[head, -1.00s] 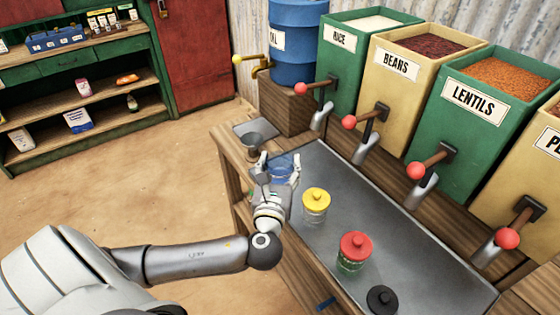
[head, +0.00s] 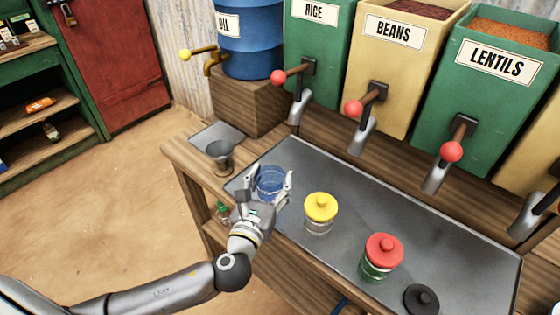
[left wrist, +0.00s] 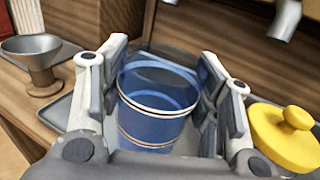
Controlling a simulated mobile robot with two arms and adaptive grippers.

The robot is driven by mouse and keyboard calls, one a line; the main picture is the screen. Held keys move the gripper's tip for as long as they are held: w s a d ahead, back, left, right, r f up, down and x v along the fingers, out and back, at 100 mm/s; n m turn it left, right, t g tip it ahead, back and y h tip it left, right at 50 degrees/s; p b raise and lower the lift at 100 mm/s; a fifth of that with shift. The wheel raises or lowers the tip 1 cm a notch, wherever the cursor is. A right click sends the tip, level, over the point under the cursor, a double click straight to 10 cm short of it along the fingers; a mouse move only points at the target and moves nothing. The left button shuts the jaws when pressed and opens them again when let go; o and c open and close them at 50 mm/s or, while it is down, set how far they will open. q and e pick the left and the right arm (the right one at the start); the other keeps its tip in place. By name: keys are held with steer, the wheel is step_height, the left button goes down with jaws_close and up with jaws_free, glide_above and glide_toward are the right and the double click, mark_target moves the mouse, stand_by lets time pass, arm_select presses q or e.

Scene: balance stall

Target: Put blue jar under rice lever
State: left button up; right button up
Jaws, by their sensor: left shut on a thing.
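The blue jar (head: 270,180) is clear blue and open at the top, near the left end of the metal tray. My left gripper (head: 271,189) is shut on it, a finger on each side. In the left wrist view the blue jar (left wrist: 157,105) sits between the pads of my left gripper (left wrist: 162,85). I cannot tell whether its base touches the tray. The rice lever (head: 279,77) has a red ball and sits above a grey spout (head: 298,106), behind and right of the jar. The green rice bin (head: 318,45) is above it. My right gripper is out of view.
On the metal tray (head: 330,245) stand a yellow-lidded jar (head: 319,222), close right of my gripper, a red-lidded jar (head: 379,262) and a black lid (head: 421,299). A metal funnel (head: 219,157) stands left. Bean and lentil levers are further right. Tray behind the jars is clear.

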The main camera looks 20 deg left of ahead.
arm_select(q)
steer(key=w+f, duration=0.1)
steer(key=w, duration=0.5)
steer(key=w+f, duration=0.1)
steer(key=w, duration=0.5)
steer(key=w+f, duration=0.1)
steer(key=w, duration=0.4)
steer(key=shift+w+a, duration=0.2)
steer(key=shift+w, duration=0.2)
steer(key=shift+f, duration=0.25)
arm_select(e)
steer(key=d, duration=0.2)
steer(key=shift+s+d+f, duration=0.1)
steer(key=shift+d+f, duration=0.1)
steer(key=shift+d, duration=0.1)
arm_select(q)
steer(key=shift+f, duration=0.15)
steer(key=o, duration=1.1)
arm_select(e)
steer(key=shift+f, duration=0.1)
